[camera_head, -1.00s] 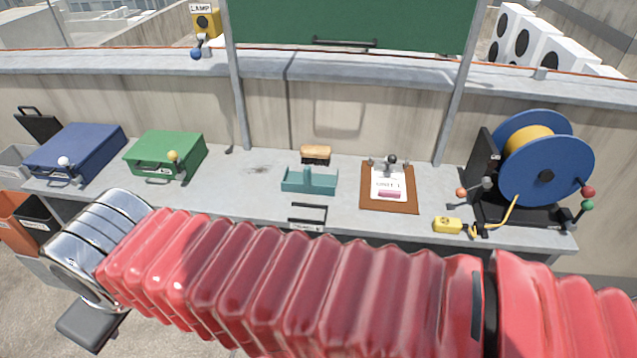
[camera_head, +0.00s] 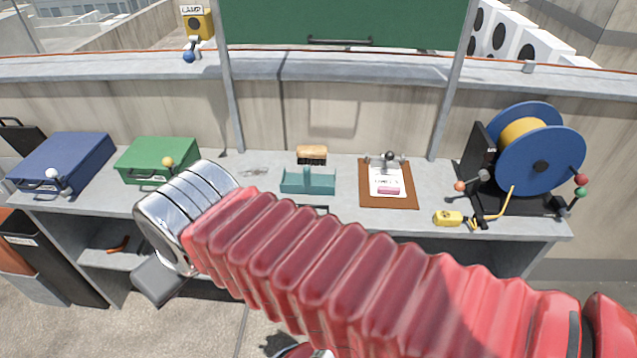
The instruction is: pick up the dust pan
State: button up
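The teal dust pan (camera_head: 308,182) lies on the grey bench, in the middle, with its raised handle showing. A brush (camera_head: 312,154) with a tan back and dark bristles sits just behind it. My red ribbed arm crosses the front of the view and ends at the left in a silver wrist. A dark grey block (camera_head: 162,280), which seems to be part of my gripper, hangs below the wrist, in front of the bench and apart from the dust pan. Its fingers cannot be made out.
A blue case (camera_head: 62,160) and a green case (camera_head: 158,158) stand left on the bench (camera_head: 240,200). A clipboard (camera_head: 388,198) lies right of the pan. A cable reel (camera_head: 540,160) with a yellow plug (camera_head: 448,218) stands at the right. Dark bins (camera_head: 50,255) stand low left.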

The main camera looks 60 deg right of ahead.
aim_at(305, 183)
jog(key=i, duration=1)
